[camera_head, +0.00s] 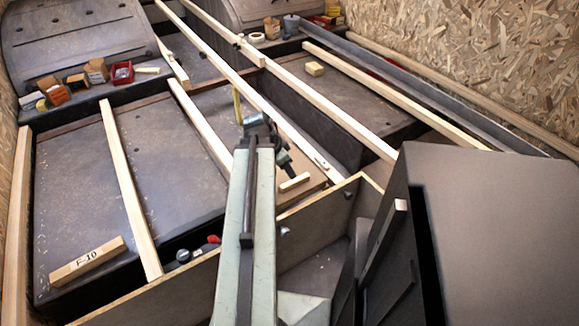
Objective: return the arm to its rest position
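My arm's pale green link (264,235) reaches up from the bottom centre of the head view, over the front board of the wooden frame. At its far end is a small dark wrist with my gripper (283,160), over the middle panels. The fingers are too small and partly hidden behind the arm, so I cannot tell whether they are open or shut, or hold anything. The arm is extended out over the frame, not folded in.
Long wooden battens (130,185) cross the dark floor panels. A block marked F-10 (87,260) lies at the lower left. Small boxes (97,70) and a red bin (121,72) sit by the left wheel arch (75,38). A chipboard wall (470,60) closes the right.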

